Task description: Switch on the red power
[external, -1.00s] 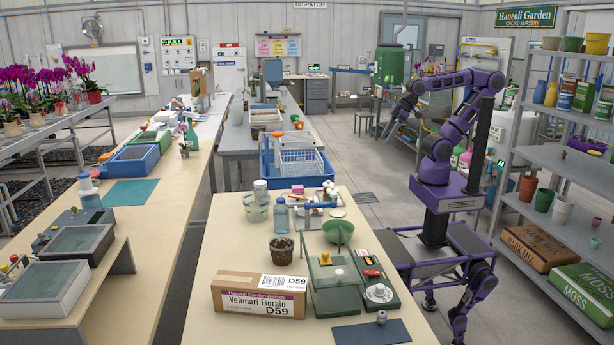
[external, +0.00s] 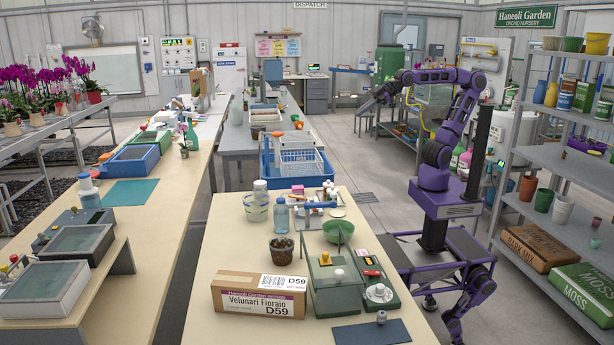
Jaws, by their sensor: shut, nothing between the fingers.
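A dark green bench device (external: 392,300) stands on the near wooden table, with a round pale dish on its front part. A small red part (external: 371,273) shows on its top; whether this is the power switch, and its position, is too small to tell. My gripper (external: 364,106) is shut and empty, held in the air beyond the table, far behind the device and touching nothing. My purple arm reaches left from its column at the table's right.
A cardboard box (external: 258,296), a plant pot (external: 282,248), a green bowl (external: 338,231) and a clear-shielded green device (external: 333,298) crowd the table. A shelf rack (external: 560,140) stands right.

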